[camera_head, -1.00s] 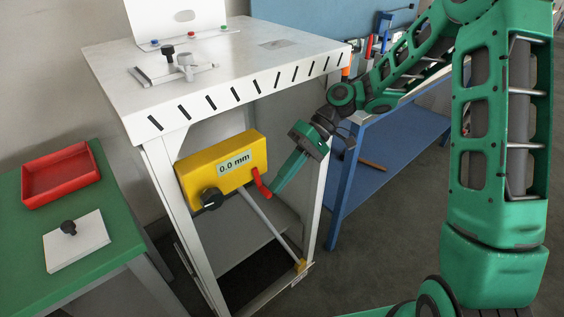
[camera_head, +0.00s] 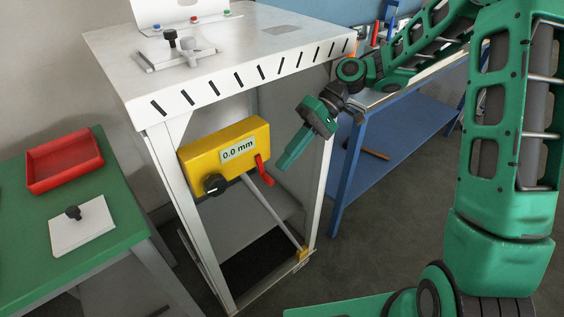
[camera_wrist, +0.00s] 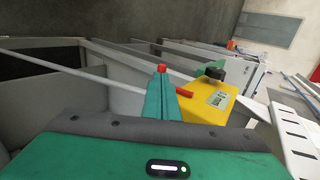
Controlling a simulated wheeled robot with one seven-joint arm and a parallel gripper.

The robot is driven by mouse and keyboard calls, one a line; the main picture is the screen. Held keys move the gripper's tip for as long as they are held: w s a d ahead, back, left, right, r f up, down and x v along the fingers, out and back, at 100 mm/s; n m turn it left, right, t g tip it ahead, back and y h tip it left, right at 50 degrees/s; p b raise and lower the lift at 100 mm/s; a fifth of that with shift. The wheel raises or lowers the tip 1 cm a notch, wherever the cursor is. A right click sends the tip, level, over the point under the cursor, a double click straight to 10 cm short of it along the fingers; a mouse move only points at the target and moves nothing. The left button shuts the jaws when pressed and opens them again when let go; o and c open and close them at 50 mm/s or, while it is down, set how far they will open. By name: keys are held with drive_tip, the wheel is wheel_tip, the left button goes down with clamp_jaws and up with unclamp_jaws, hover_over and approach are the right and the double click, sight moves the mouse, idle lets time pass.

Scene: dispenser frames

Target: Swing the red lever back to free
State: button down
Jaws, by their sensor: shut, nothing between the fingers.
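The red lever (camera_head: 263,170) is on the right end of the yellow box (camera_head: 198,158) and slants down to the right in the head view. The box shows 0.0 mm on its display (camera_head: 238,149). My gripper (camera_head: 281,167) is shut and empty, just right of the lever, pointing down-left; a small gap shows between them in the head view. In the wrist view the fingers (camera_wrist: 161,95) partly hide the lever (camera_wrist: 184,93), and a red end shows beyond their tips. Whether they touch cannot be told there.
A black knob (camera_head: 214,184) is on the box's lower left. A white frame's legs and top (camera_head: 240,60) surround the box, with a thin rod below. A green table (camera_head: 110,165) with a red tray (camera_head: 64,178) stands left; a blue bench (camera_head: 400,140) stands right.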

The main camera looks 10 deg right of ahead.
drive_tip(key=v, duration=0.9)
drive_tip(key=shift+w+d, duration=0.1)
drive_tip(key=shift+d, duration=0.05)
drive_tip(key=s+d+f+m+t+h, duration=0.1)
drive_tip(key=s+d+m+t+h, duration=0.4)
drive_tip(key=s+d, duration=2.1)
drive_tip(key=m+h, duration=0.3)
drive_tip(key=m, duration=0.4)
drive_tip(key=shift+f+m+t+h, duration=0.15)
drive_tip(key=shift+m+t+h, duration=0.15)
drive_tip(key=shift+m+h, duration=0.1)
drive_tip(key=shift+s, duration=0.15)
